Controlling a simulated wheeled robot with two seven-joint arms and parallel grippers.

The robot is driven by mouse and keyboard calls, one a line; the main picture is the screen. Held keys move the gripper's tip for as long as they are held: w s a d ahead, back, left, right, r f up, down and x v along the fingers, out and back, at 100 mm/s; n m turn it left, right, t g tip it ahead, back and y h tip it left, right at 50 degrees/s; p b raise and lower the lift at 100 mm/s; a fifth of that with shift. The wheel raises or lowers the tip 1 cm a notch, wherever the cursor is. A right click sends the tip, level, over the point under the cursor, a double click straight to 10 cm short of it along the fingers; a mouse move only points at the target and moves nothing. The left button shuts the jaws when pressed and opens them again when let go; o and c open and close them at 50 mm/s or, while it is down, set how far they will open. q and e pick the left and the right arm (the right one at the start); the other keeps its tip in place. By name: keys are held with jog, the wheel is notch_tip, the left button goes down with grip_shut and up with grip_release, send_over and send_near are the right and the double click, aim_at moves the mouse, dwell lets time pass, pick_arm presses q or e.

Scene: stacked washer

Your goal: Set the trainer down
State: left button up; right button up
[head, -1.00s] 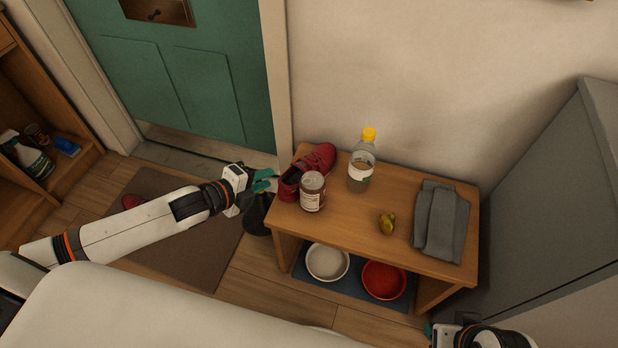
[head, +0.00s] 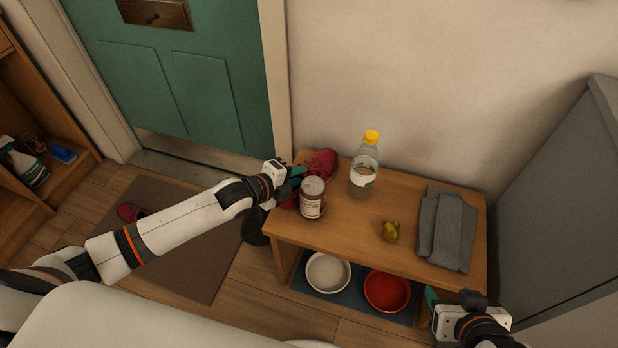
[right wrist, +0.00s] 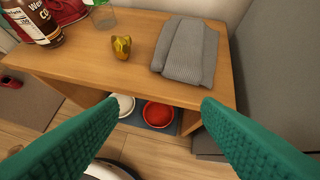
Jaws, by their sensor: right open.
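A red trainer (head: 320,163) rests on the left end of the wooden bench (head: 400,200), partly hidden by my left gripper and a jar. Part of it shows at the top left of the right wrist view (right wrist: 66,10). My left gripper (head: 297,174) is at the trainer's near left part, with its green fingers against or just over it; whether they are closed on it cannot be told. Another red shoe (head: 131,212) lies on the floor mat at the left. My right gripper (right wrist: 160,120) is open and empty, in front of the bench's right end.
White (head: 327,272) and red (head: 387,291) bowls sit below. A grey cabinet (head: 560,200) stands right.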

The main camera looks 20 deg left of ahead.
pick_arm(q)
jog(key=shift+w+d+f, duration=0.2)
jog(key=shift+w+f, duration=0.05)
jog(key=shift+w, duration=0.2)
grip_shut()
jog(key=shift+r, duration=0.1)
